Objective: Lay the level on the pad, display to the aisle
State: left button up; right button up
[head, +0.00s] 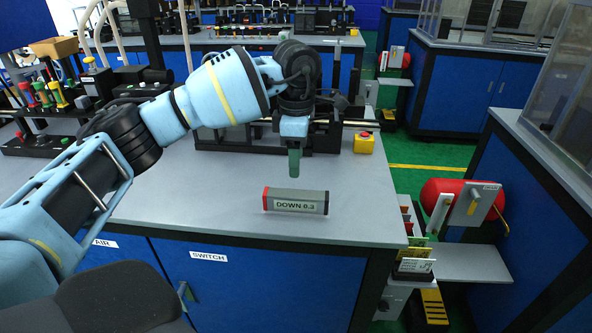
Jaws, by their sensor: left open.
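The level (296,201) is a grey bar with a red end cap on its left. It lies lengthwise from left to right on the grey bench top (190,205), near the front edge. Its pale display faces me and reads "DOWN 0.3". My left gripper (294,172) points straight down above the level, a little behind its middle, and is apart from it. Its fingers show edge-on; it is open and empty. I cannot make out a separate pad on the bench. My right gripper is out of view.
A dark machine (265,138) stands along the back of the bench, with a yellow box (364,143) at its right. A red cylinder (447,198) and a low shelf (470,262) are beyond the right edge. The bench is clear left of the level.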

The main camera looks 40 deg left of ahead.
pick_arm(q)
jog(key=shift+r, duration=0.35)
